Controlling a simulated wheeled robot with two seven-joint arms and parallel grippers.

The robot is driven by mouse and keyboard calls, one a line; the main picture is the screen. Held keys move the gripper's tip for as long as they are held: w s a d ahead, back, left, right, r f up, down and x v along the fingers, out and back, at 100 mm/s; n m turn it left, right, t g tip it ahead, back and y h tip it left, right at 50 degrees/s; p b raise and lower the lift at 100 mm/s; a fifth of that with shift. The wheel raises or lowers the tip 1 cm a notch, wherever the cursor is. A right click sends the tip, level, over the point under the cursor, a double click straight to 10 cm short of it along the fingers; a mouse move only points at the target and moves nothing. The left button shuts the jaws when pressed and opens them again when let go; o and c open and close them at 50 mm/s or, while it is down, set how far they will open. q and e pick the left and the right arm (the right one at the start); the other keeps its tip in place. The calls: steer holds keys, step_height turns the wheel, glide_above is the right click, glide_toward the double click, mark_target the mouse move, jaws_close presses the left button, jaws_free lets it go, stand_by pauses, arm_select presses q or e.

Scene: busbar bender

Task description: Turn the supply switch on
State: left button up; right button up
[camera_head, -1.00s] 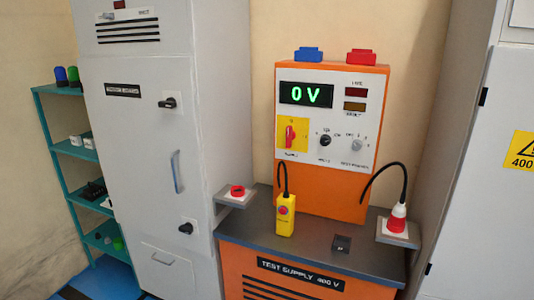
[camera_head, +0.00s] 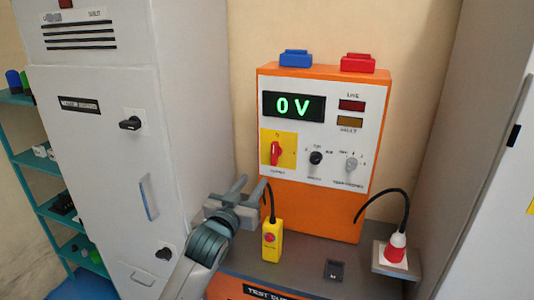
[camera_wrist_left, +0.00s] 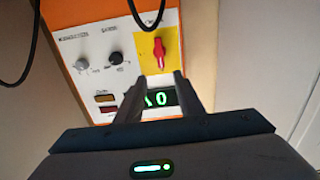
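The supply switch (camera_head: 276,152) is a red rotary handle on a yellow plate at the lower left of the orange test supply's white panel. Its handle stands about upright. In the left wrist view the switch (camera_wrist_left: 159,52) appears just beyond the fingertips, with the picture turned upside down. My left gripper (camera_head: 243,188) is in front of the supply, below and left of the switch, apart from it. Its two fingers (camera_wrist_left: 152,82) are spread with nothing between them. The display (camera_head: 294,105) reads 0 V. My right gripper is not in view.
A red-and-white plug (camera_head: 395,248) with a cable stands at the right of the bench. A tall grey cabinet (camera_head: 100,160) stands left.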

mark_target(273, 154)
arm_select(q)
steer(key=p+x, duration=0.4)
steer(key=x, duration=1.1)
steer(key=shift+w, duration=0.1)
steer(key=shift+p+x, duration=0.45)
steer(key=shift+x, duration=0.7)
steer(key=shift+f, duration=0.1)
jaws_close()
